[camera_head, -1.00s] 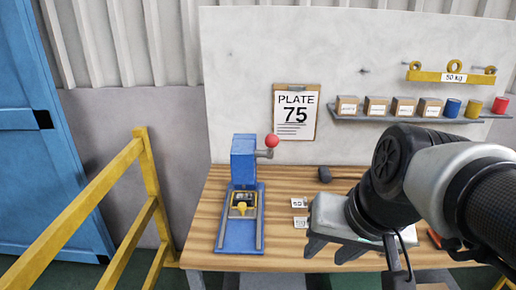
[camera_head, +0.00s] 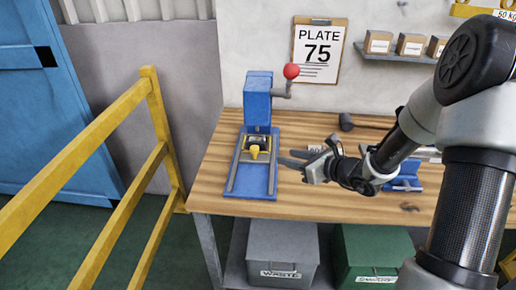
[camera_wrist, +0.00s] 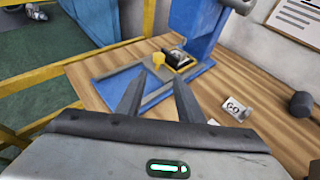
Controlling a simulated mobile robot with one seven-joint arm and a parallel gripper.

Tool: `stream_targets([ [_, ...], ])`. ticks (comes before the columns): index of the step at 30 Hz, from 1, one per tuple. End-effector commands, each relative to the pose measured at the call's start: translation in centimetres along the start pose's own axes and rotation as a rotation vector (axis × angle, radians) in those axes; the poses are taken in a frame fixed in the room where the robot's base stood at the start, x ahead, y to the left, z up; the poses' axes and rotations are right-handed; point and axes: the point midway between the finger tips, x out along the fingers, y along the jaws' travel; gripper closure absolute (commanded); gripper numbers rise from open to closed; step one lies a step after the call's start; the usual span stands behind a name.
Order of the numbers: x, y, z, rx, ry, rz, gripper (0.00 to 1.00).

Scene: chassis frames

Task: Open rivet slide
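The blue rivet press (camera_head: 257,100) stands at the left end of the wooden workbench, with a red-balled lever at its upper right. Its slide (camera_head: 256,142) is a yellow-edged carriage with a dark insert and a yellow front handle (camera_head: 255,153). The slide sits close under the press head, between rails on the blue base (camera_head: 243,191). My gripper (camera_head: 287,158) is open and empty just right of the base, its fingers pointing left toward the slide. In the wrist view the handle (camera_wrist: 159,60) lies ahead of the spread fingers (camera_wrist: 157,88), apart from them.
A yellow railing (camera_head: 95,145) runs along the left. A dark mallet (camera_head: 347,122) and a small card (camera_wrist: 235,107) lie on the bench to the right. A blue fixture (camera_head: 405,180) sits behind my wrist. A grey waste bin (camera_head: 282,250) and a green bin (camera_head: 365,250) stand below.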

Motion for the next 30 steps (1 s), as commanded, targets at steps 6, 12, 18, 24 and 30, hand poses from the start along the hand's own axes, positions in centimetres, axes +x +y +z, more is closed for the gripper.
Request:
stream_targets([
  [6, 3.8, 0.3, 0.0, -0.003, 0.000, 0.007, 0.66],
  [12, 8.2, 0.4, 0.0, -0.005, 0.000, 0.008, 0.66],
  [18, 12.4, 0.3, 0.1, -0.005, -0.001, 0.006, 0.66],
  [24, 15.5, 0.3, 0.1, -0.006, 0.000, 0.005, 0.66],
  [30, 16.7, 0.3, 0.1, -0.006, 0.000, 0.004, 0.66],
])
